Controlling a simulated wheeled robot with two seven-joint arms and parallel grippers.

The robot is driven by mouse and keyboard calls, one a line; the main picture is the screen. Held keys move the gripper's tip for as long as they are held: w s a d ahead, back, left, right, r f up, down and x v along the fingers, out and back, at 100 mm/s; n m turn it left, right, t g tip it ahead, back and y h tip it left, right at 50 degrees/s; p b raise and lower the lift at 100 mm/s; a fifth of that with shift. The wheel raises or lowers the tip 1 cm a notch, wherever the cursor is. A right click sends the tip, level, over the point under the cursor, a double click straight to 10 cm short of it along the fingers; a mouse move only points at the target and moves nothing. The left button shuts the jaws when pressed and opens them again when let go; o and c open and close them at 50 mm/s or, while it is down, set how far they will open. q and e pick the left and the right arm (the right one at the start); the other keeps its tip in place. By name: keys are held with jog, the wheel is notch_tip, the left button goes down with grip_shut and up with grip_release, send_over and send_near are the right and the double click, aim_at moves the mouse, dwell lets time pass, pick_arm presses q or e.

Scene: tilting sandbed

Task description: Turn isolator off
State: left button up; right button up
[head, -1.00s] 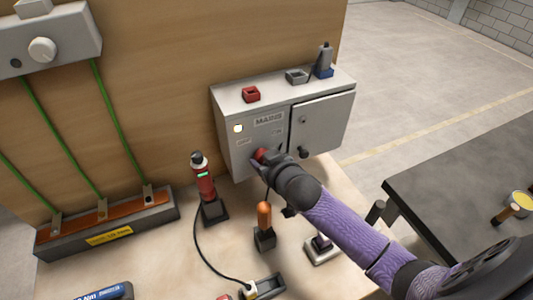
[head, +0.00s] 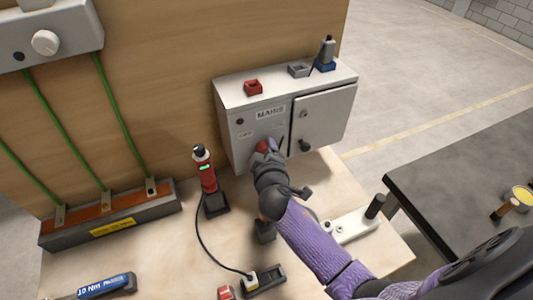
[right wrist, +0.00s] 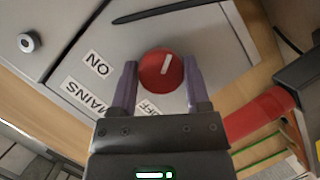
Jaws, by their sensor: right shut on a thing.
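The grey MAINS box (head: 230,158) stands on the bench against the wooden board. Its red isolator knob (head: 262,146) is partly hidden by my right gripper (head: 268,152) in the head view. In the right wrist view the round red knob (right wrist: 152,72), with a white pointer line, sits between the two fingers of my right gripper (right wrist: 161,68), which is shut on it. The ON label (right wrist: 97,65) and the partly covered OFF label (right wrist: 148,105) show beside the knob. The small lamp (head: 239,121) on the box is dark. My left gripper is not in view.
Red (head: 253,87), grey (head: 298,70) and blue (head: 325,65) holders sit on top of the box. A red tester (head: 207,175) with a black cable stands left of my arm. A dark table (head: 450,170) is at the right.

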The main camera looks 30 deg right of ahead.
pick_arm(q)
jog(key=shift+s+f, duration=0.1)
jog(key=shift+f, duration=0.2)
pick_arm(e)
jog(key=shift+n+h, duration=0.3)
jog(key=shift+n, duration=0.1)
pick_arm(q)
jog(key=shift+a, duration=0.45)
pick_arm(e)
jog(key=o, duration=1.3)
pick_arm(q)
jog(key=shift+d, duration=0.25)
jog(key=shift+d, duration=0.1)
pick_arm(e)
jog(key=shift+r, duration=0.1)
